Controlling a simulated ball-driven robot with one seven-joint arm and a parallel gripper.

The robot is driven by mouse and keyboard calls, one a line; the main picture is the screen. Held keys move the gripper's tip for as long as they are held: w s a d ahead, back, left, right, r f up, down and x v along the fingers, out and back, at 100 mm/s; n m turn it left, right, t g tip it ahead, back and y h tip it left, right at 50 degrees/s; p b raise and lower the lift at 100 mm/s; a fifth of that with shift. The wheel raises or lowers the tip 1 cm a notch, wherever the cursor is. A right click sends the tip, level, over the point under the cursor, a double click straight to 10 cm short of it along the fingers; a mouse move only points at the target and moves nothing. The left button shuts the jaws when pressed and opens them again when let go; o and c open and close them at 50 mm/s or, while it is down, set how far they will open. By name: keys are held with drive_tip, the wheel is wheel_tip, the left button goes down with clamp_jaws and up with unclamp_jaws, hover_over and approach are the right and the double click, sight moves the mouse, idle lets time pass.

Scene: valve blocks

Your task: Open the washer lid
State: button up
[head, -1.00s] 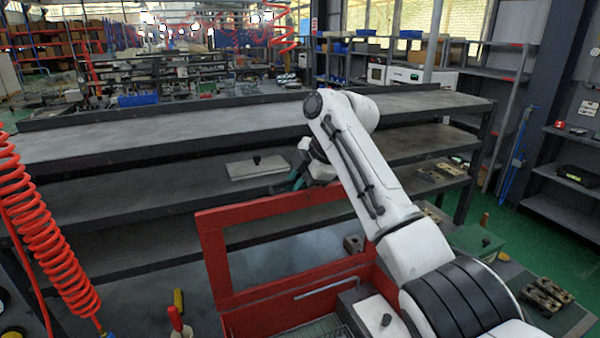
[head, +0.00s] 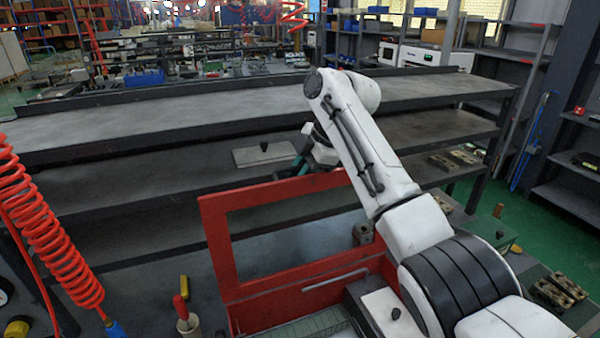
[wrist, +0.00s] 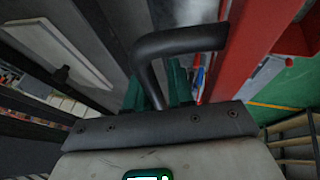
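The washer lid (head: 212,240) is a red frame with a large window. In the head view it stands raised, tilted up above the red washer body. My gripper (head: 298,170) is at the far side of the lid's top edge, partly hidden by my arm and the lid. In the wrist view, my gripper (wrist: 158,85) shows green fingers around or beside a dark bent bar (wrist: 180,42). A red edge (wrist: 255,45) runs close by on the right. I cannot tell whether the fingers are closed on the bar.
A long grey shelf rack (head: 150,125) stands behind the washer, with a flat plate (head: 262,155) on its middle shelf. A red coiled hose (head: 35,215) hangs at left. Valve blocks (head: 558,290) sit at right.

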drive_tip(key=shift+f, duration=0.35)
drive_tip(key=b+v, duration=0.3)
drive_tip(key=v, duration=0.8)
drive_tip(key=shift+r, duration=0.25)
drive_tip(key=shift+d, duration=0.1)
